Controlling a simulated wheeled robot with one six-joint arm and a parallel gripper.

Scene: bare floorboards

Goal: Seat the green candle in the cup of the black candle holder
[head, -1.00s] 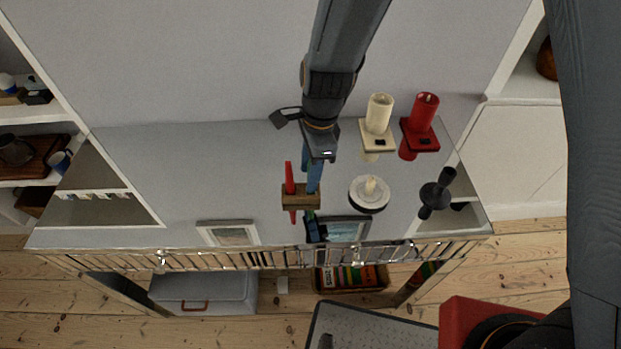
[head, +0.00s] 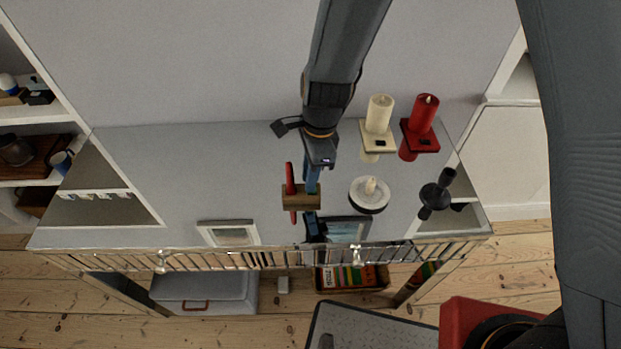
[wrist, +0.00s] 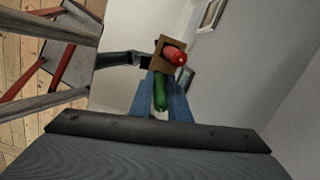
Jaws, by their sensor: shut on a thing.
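The green candle (wrist: 161,92) is between the two blue fingers of my gripper (wrist: 163,98) in the wrist view. My gripper is shut on it. In the head view the fingers (head: 312,180) point down beside a wooden block that holds a red candle, and the green candle cannot be made out there. The black candle holder (head: 436,196) stands near the right end of the shelf top, well to the right of my gripper. Its cup is too small to make out clearly.
The wooden block (head: 287,197) with its red candle is close to my fingers. A white round holder with a short candle (head: 369,200) stands between my gripper and the black holder. Cream (head: 379,114) and red (head: 423,114) candles stand behind. The shelf top's left half is mostly clear.

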